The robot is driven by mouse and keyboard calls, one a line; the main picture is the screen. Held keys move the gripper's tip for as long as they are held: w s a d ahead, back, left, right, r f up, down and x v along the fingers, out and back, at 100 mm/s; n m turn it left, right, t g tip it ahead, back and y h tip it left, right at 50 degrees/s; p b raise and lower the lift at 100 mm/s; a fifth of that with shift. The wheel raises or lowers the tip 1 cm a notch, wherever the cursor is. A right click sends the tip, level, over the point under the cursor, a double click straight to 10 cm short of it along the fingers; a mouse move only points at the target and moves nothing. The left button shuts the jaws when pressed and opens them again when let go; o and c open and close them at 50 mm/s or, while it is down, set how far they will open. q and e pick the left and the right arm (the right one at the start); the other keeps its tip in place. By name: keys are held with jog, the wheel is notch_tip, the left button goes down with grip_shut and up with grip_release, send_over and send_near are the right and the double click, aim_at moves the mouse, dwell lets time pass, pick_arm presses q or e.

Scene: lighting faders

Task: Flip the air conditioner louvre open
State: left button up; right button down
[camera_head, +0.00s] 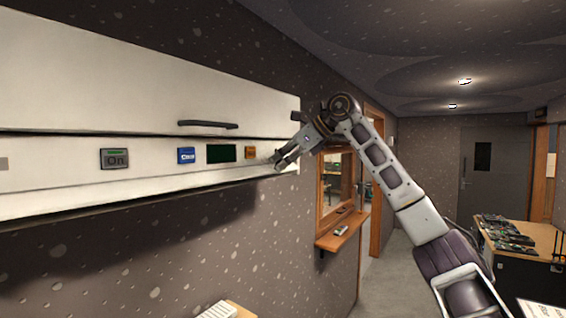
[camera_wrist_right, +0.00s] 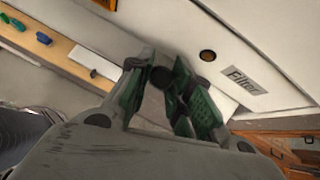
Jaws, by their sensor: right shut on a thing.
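The air conditioner (camera_head: 60,95) is a long white unit on the dark wall at the left. A black bar handle (camera_head: 208,125) is on its upper panel. Its lower strip, the louvre (camera_head: 130,192), runs along the bottom edge; I cannot tell how far it is tilted. My right gripper (camera_head: 281,162) is at the unit's lower right end. In the right wrist view its green-padded fingers (camera_wrist_right: 163,88) are shut on a small dark knob (camera_wrist_right: 160,78) by the white edge. The fingers partly hide what the knob is fixed to. My left gripper is not in view.
The unit's front has an "On" button (camera_head: 114,158), a blue button (camera_head: 186,155), a dark display (camera_head: 221,153) and an orange button (camera_head: 250,153). A "Filter" label (camera_wrist_right: 245,80) shows near the gripper. A wooden wall ledge (camera_head: 341,230) is below right.

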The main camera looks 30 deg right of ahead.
jog(key=shift+r, duration=0.1)
dwell(0.3)
jog(key=c, duration=1.3)
grip_release()
jog(key=shift+r, duration=0.1)
jog(key=v, duration=1.1)
jog(key=shift+s+d+r, duration=0.15)
jog(key=shift+s+r, duration=0.05)
jog(key=shift+r, duration=0.15)
